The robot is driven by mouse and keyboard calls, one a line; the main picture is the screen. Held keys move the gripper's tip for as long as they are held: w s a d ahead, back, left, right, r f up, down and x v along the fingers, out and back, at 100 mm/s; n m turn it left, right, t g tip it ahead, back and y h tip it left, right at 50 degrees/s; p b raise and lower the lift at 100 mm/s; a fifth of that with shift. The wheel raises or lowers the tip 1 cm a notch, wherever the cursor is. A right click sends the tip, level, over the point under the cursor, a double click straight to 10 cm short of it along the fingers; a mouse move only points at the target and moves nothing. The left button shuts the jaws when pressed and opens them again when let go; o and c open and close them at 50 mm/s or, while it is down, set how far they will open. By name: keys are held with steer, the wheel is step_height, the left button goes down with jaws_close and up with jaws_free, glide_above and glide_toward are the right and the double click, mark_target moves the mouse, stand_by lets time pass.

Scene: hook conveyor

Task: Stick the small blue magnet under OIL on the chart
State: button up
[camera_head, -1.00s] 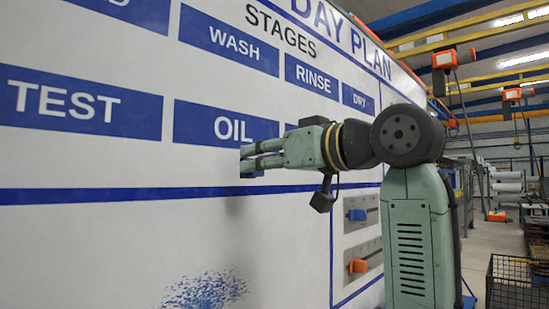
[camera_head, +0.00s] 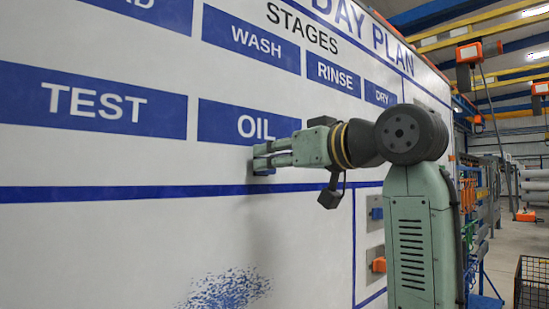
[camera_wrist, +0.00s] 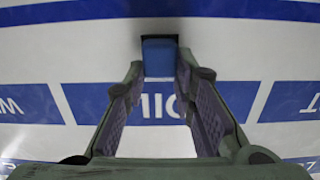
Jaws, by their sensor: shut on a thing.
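The chart (camera_head: 120,230) is a large white upright board filling the left of the head view. Its blue OIL label (camera_head: 220,122) is in the lower row of labels, right of TEST; my fingers cover its lower right corner. In the wrist view the OIL label (camera_wrist: 155,103) appears upside down. My gripper (camera_head: 258,158) reaches in from the right, just below the OIL lettering. It is shut on the small blue magnet (camera_wrist: 159,58), which sits between the fingertips. A little blue of the magnet (camera_head: 263,171) shows below them. Whether it touches the chart I cannot tell.
A blue line (camera_head: 100,193) crosses the chart below the labels. A blue smudge (camera_head: 228,290) lies lower down. A blue slider (camera_head: 376,214) and an orange slider (camera_head: 379,264) are on grey plates at right, partly behind my arm. A wire basket (camera_head: 532,285) stands on the floor.

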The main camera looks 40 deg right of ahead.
steer(key=shift+w, duration=0.35)
stand_by(0.4)
steer(key=o, duration=1.1)
steer(key=shift+s, duration=0.1)
steer(key=s, duration=0.8)
steer(key=s+d, duration=0.1)
steer(key=s, duration=0.3)
steer(key=shift+r, duration=0.3)
